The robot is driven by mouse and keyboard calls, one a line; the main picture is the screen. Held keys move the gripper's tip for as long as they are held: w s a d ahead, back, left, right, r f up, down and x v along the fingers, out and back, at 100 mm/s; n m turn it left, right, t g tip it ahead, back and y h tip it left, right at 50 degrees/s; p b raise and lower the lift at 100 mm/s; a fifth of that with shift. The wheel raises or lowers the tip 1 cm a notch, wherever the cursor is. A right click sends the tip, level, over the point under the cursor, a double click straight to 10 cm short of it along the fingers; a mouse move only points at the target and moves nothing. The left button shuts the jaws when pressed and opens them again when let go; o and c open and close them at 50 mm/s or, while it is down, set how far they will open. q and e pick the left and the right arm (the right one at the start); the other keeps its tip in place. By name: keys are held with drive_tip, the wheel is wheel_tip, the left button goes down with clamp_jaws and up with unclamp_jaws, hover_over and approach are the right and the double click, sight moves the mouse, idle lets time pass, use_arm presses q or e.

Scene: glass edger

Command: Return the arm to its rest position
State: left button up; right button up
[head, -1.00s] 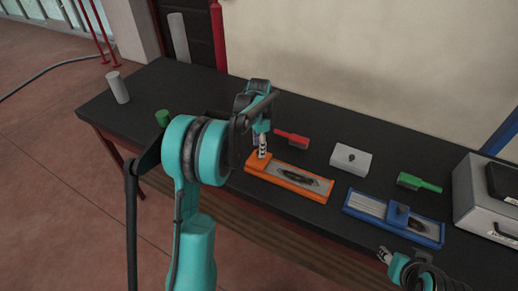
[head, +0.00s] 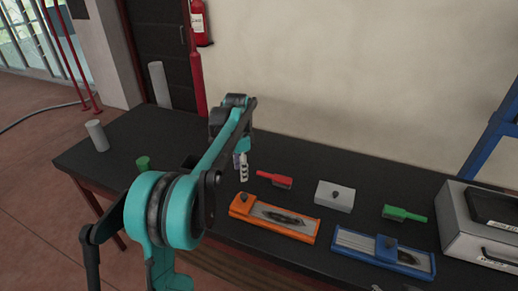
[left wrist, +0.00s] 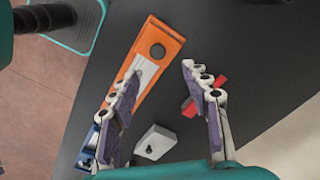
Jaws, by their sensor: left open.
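My left arm comes in from the lower left in the head view, and its teal forearm reaches over the black bench. My left gripper (head: 241,168) hangs above the bench, behind the orange holder (head: 270,221), and is apart from it. In the left wrist view the two fingers (left wrist: 162,72) are spread with nothing between them. The orange holder (left wrist: 146,68) lies below them, its dark round knob showing. Of my right gripper, only a small pale bit (head: 376,288) shows at the bottom edge of the head view.
A red brush (head: 272,180), a white block with a knob (head: 335,195), a green brush (head: 404,214) and a blue holder (head: 382,250) lie on the bench (head: 330,172). A grey case (head: 490,225) stands at the right. A green cylinder (head: 143,163) and a grey cylinder (head: 97,135) stand at the left.

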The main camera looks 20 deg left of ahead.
use_arm(q)
drive_tip(key=s+d+n+t+b, duration=0.45)
drive_tip(key=s+d, duration=0.45)
drive_tip(key=s, duration=0.4)
drive_tip(key=s+d+f+n+t+b, duration=0.1)
drive_tip(key=s+d+f+n+b, duration=0.1)
drive_tip(key=s+f, duration=0.3)
drive_tip(key=s+d+f+n+t+b, duration=0.1)
drive_tip(key=s+d+f+n+b, duration=0.1)
drive_tip(key=s+f, duration=0.4)
drive_tip(key=shift+s+d+f+n+t+b, duration=0.15)
drive_tip(key=shift+s+d+n+t+b, duration=0.25)
drive_tip(key=shift+s, duration=0.65)
drive_tip(key=shift+a, duration=0.1)
